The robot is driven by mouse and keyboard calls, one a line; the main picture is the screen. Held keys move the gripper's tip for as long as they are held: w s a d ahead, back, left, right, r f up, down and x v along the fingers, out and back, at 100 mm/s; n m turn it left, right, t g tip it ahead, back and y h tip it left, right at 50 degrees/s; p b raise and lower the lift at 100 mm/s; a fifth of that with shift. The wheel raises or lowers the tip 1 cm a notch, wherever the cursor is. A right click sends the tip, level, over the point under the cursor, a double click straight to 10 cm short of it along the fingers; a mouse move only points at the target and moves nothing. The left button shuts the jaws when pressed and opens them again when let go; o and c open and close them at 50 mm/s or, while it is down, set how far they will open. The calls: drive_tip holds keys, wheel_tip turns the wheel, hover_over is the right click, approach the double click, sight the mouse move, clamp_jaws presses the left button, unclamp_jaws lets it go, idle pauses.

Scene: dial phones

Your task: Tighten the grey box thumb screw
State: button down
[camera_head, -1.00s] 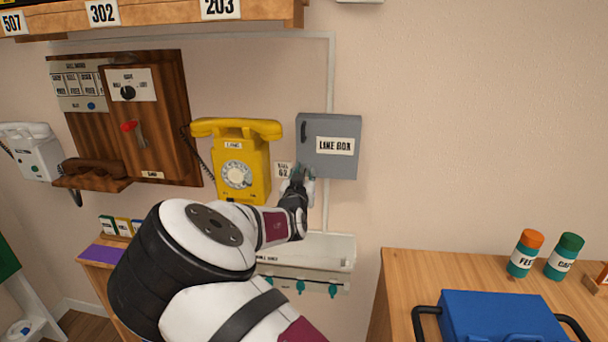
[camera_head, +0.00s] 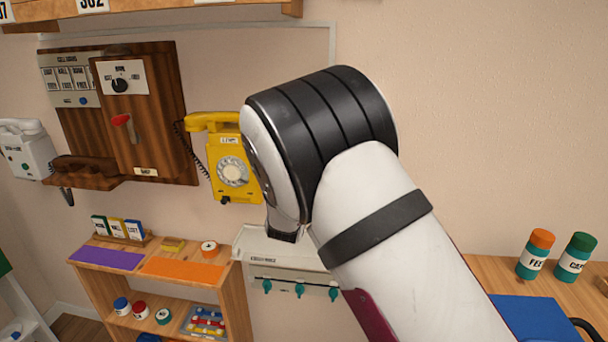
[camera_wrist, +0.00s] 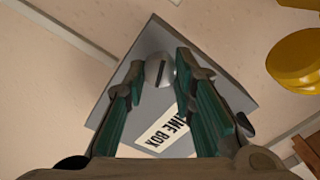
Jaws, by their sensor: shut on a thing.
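The grey line box (camera_wrist: 147,108) fills the middle of the wrist view, tilted in the picture, with its white label partly covered by a finger. A round slotted thumb screw (camera_wrist: 157,71) shows on its face near the upper edge. My gripper (camera_wrist: 159,66) has its green-padded fingers on both sides of the screw head, shut on it. In the head view my arm hides the box, the screw and my gripper.
The yellow dial phone (camera_head: 229,165) hangs just left of my arm; part of it shows in the wrist view (camera_wrist: 296,62). A white panel with green hooks (camera_head: 299,273) is below. Jars (camera_head: 535,254) stand on the right counter.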

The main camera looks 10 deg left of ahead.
drive_tip(key=m+b, duration=0.7)
drive_tip(key=b, duration=0.3)
drive_tip(key=m+b, duration=0.7)
drive_tip(key=b, duration=0.4)
drive_tip(key=m+b, duration=0.8)
drive_tip(key=b, duration=0.3)
drive_tip(key=shift+f, duration=0.25)
drive_tip(key=shift+b, duration=0.45)
drive_tip(key=c, duration=1.3)
unclamp_jaws()
drive_tip(key=shift+c, duration=0.2)
drive_tip(key=shift+r, duration=0.1)
drive_tip(key=shift+s, duration=0.1)
drive_tip(key=s, duration=1.1)
drive_tip(key=shift+s+a, duration=0.25)
drive_tip(key=shift+s, duration=0.15)
